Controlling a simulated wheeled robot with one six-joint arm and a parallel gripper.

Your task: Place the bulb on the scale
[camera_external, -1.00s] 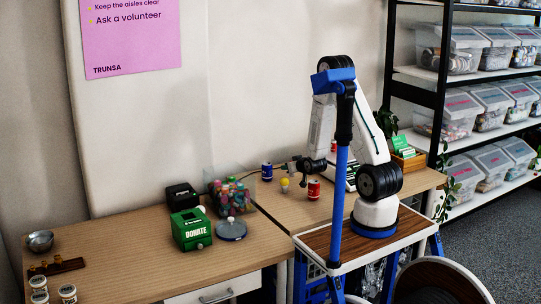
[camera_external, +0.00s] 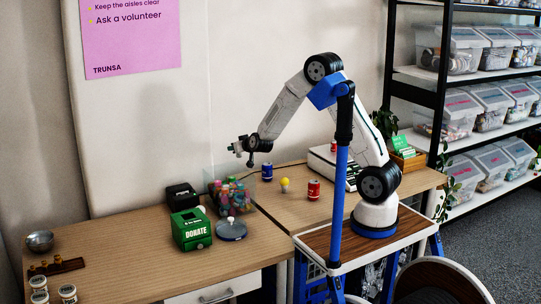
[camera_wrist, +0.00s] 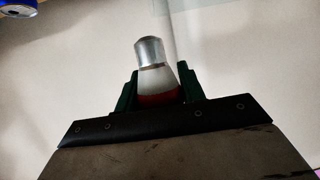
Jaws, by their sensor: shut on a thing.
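A pale, low device (camera_external: 322,160), possibly the scale, is at the back right, partly hidden by my arm.
A blue can (camera_external: 267,171) and a red can (camera_external: 313,190) stand near the bulb. A clear container of coloured items (camera_external: 232,196), a round lid (camera_external: 231,230) and a green donation box (camera_external: 191,230) are left.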

